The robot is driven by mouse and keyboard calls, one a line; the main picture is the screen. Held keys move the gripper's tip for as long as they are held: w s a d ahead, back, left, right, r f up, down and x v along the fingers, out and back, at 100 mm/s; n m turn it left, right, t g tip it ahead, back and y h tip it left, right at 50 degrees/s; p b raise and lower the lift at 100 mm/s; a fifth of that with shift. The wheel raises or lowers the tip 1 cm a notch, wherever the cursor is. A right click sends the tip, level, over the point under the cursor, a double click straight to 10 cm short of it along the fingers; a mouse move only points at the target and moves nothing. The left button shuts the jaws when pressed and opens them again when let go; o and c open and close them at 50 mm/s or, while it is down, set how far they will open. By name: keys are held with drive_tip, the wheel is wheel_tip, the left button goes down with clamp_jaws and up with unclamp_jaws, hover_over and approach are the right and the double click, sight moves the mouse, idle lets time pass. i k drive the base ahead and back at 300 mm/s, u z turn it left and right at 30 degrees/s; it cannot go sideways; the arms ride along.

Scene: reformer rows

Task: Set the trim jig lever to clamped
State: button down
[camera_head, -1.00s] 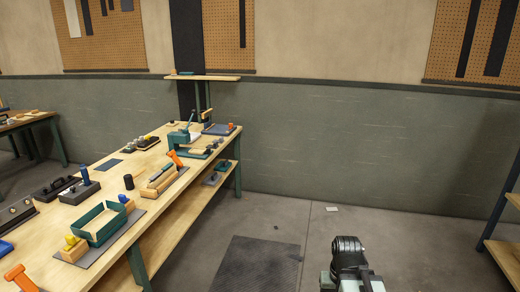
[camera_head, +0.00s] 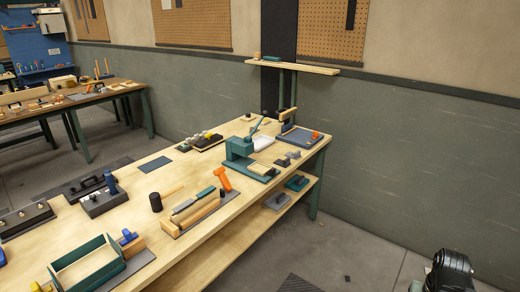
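Part of my dark arm shows at the lower right, well apart from the bench. My gripper's fingers do not show.
The long wooden workbench (camera_head: 212,224) holds an orange-handled tool (camera_head: 222,179), a black mallet (camera_head: 156,202), a green open box (camera_head: 86,265) and dark blocks. A lower shelf holds small fixtures. Clear floor (camera_head: 350,240) lies right of the bench. A second bench (camera_head: 75,101) stands far left.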

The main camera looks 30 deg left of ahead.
sight(219, 172)
drive_tip(key=i, duration=1.5)
drive_tip(key=u, duration=3.4)
drive_tip(key=i, duration=1)
drive_tip(key=z, duration=0.05)
